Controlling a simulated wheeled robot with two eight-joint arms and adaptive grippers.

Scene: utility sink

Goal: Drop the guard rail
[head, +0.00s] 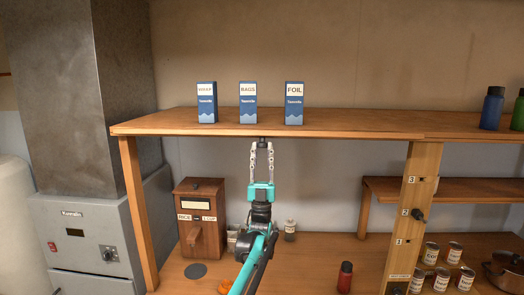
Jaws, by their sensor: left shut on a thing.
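My left gripper (262,147) points up at the front edge of the upper wooden shelf (190,122), near its middle. Its fingertips are closed around a small dark piece (262,138) at the shelf's underside, mostly hidden by the fingers. I cannot make out a separate guard rail; the shelf's front edge looks plain. A wooden post (413,200) at the right is marked 1, 2 and 3 and has a black knob (418,215) by the 2. My right gripper is not in view.
Blue boxes marked wrap (207,103), bags (248,103) and foil (294,103) stand on the shelf above my gripper. Below are a wooden rice dispenser (200,220), a small jar (290,230), a red bottle (345,277) and several cans (436,270).

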